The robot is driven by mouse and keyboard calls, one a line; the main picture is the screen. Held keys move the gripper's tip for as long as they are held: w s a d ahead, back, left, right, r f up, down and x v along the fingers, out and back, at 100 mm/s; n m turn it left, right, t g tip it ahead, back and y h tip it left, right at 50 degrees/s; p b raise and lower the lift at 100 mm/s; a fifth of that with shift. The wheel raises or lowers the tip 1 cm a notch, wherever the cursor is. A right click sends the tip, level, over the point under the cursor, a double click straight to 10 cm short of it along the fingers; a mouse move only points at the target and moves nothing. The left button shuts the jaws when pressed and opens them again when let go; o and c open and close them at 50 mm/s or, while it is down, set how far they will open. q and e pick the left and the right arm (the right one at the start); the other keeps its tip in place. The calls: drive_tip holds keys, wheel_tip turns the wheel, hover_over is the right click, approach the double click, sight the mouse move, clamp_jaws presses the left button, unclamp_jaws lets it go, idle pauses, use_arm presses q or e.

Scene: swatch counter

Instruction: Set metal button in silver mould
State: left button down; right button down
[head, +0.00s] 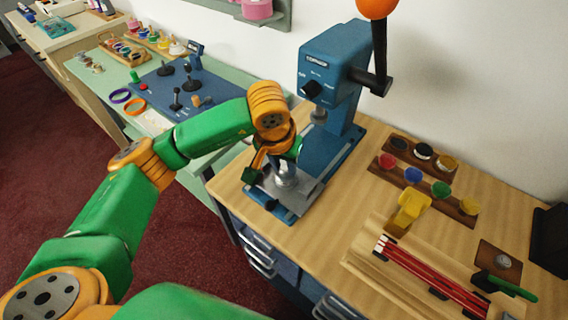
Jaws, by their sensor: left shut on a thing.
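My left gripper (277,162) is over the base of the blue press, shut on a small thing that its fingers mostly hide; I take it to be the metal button. A silver round piece, which looks like the silver mould (285,180), stands on the press's grey plate right under and beside the fingers. I cannot tell whether the held thing touches it. My right gripper is not in view.
The blue press (335,65) rises just behind the gripper, its lever with an orange knob (376,6) above. A green counter with tools is at left.

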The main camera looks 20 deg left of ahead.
use_arm(q)
drive_tip(key=shift+f+b, duration=0.3)
drive_tip(key=shift+f, duration=0.05)
drive_tip(key=c, duration=0.5)
unclamp_jaws()
drive_tip(key=shift+r, duration=0.1)
drive_tip(key=b+v, duration=0.1)
drive_tip(key=v, duration=0.6)
drive_tip(key=shift+s, duration=0.1)
